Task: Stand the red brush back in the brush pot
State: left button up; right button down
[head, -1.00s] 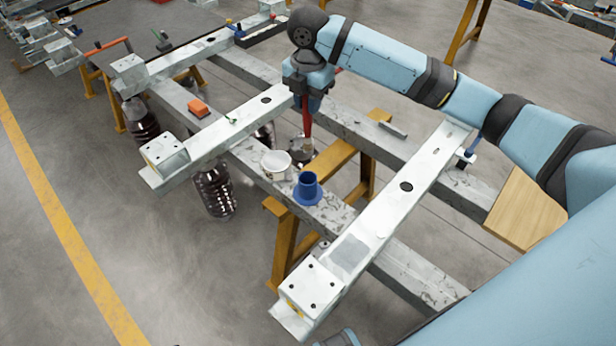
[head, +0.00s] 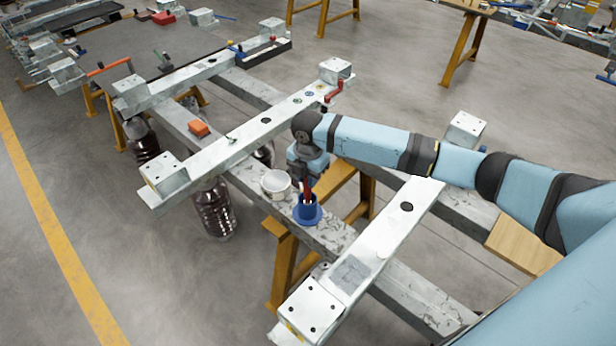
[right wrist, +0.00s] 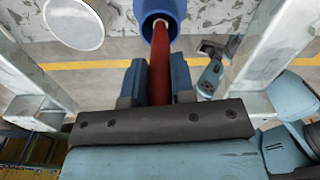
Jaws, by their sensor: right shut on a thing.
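The red brush (head: 307,190) is held in my right gripper (head: 309,176), which is shut on it. The brush points down into the blue brush pot (head: 307,213), on a grey beam. In the right wrist view the brush (right wrist: 160,66) runs out between the two blue fingers (right wrist: 159,82). Its far end enters the mouth of the pot (right wrist: 161,10). How deep it sits is hidden by the rim. A blue and dark part in the right wrist view looks like my left gripper (right wrist: 211,72); its jaws are unclear. The head view does not show it.
An orange block (head: 198,129) lies farther along. White cross beams (head: 375,240) flank the pot. A wooden board (head: 522,246) is at the right.

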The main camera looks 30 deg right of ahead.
jog(key=shift+f, duration=0.15)
jog(key=c, duration=1)
grip_release()
jog(key=shift+f, duration=0.1)
jog(key=shift+o, duration=0.2)
notch_tip(320, 180, up, 12)
jog(key=shift+r, duration=0.2)
